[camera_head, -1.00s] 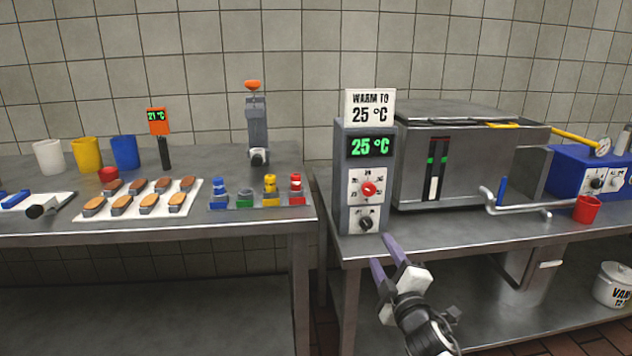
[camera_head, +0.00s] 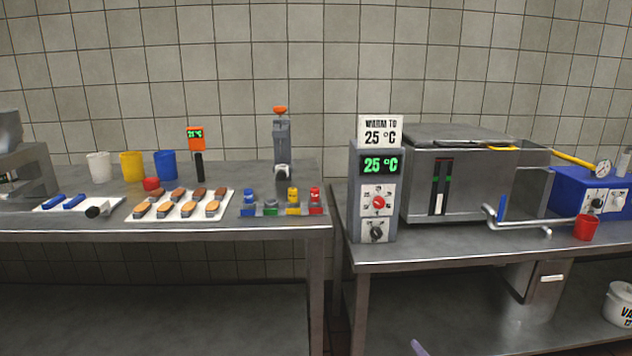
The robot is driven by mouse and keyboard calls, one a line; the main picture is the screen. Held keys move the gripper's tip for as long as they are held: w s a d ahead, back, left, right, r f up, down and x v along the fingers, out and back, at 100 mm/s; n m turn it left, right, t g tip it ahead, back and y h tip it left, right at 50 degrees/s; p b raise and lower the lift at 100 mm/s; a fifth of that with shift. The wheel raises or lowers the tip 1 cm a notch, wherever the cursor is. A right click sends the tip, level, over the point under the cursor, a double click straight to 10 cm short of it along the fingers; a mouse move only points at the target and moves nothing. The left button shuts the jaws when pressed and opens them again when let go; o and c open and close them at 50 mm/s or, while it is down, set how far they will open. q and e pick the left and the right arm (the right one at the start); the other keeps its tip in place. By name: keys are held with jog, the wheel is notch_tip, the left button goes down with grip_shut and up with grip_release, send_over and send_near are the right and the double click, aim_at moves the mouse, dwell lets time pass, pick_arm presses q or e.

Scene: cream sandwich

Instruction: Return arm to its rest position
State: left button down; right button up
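One purple fingertip of my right gripper shows at the bottom edge of the head view, right of centre, in front of and below the right table (camera_head: 470,250). The rest of that gripper and its arm is out of frame. It is clear of the temperature controller (camera_head: 354,190), whose green display reads 25 °C under a sign (camera_head: 380,131) saying WARM TO 25 °C. My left gripper is not in view.
The left table (camera_head: 200,226) holds several cups, a tray (camera_head: 130,214) of sandwich pieces, coloured knobs and an orange-topped device (camera_head: 281,140). The right table bears a metal machine (camera_head: 470,180), a red cup (camera_head: 584,228) and a blue unit (camera_head: 570,190). A gap separates the tables.

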pick_arm(q)
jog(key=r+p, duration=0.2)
jog(key=p, duration=0.1)
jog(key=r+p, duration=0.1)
jog(key=p, duration=0.1)
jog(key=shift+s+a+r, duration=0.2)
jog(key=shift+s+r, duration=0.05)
pick_arm(e)
jog(key=s+a+f+m+g, duration=0.1)
jog(key=s+f+m+g, duration=0.1)
jog(key=s, duration=0.8)
jog(key=s+a+f+m+g+y, duration=0.1)
jog(key=s+f+m+g, duration=0.1)
jog(key=s, duration=0.8)
jog(key=s+a+f+m+g, duration=0.1)
jog(key=s+f+m+g, duration=0.1)
jog(key=s, duration=0.8)
jog(key=shift+s+a+f+m+g+y, duration=0.2)
jog(key=shift+a+f+m+g+y, duration=0.1)
jog(key=shift+f+m, duration=0.7)
jog(key=shift+r, duration=0.15)
